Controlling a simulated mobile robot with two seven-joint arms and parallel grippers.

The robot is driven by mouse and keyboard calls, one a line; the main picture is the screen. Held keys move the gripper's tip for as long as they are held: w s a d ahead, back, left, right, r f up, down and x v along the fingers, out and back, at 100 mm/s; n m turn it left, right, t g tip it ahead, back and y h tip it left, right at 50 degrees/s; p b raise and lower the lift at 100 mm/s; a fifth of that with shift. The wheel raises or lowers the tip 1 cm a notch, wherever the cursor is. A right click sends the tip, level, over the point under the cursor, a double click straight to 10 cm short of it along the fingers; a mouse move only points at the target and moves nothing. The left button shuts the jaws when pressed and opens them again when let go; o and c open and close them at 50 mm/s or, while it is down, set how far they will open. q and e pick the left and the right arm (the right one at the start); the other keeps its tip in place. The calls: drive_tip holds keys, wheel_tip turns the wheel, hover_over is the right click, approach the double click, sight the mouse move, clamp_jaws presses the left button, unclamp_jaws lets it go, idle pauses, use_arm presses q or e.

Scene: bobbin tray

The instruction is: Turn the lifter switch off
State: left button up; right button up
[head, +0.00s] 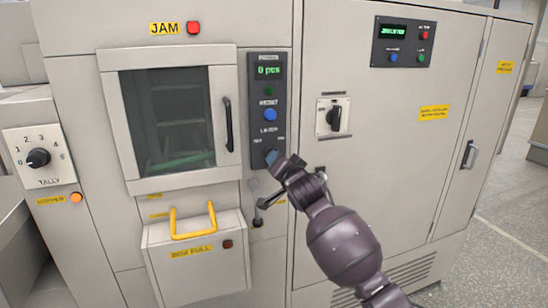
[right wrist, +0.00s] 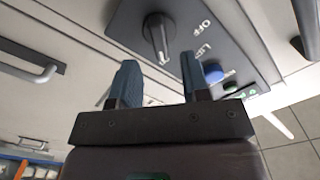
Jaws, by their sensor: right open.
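The lifter switch is a black rotary knob (right wrist: 157,32) on the dark control panel (right wrist: 190,25) in the right wrist view. OFF and LIFTER lettering stands beside it. Its long grip points down toward my fingers in that picture. My right gripper (right wrist: 158,78) is open, with its two blue fingertips apart and nothing between them. The knob is just beyond the fingertips, and I see no clear contact. In the head view my right gripper (head: 275,160) covers the knob at the bottom of the narrow control panel (head: 282,95). My left gripper is in neither view.
Above the switch are a blue reset button (head: 270,115) and a counter display (head: 268,71). A windowed door with a black handle (head: 229,123) is at left. A lever (head: 258,212) sits below the panel. Another rotary switch (head: 334,118) is at right.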

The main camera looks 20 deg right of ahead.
drive_tip(key=shift+w+a, duration=0.1)
drive_tip(key=shift+w, duration=2.35)
clamp_jaws()
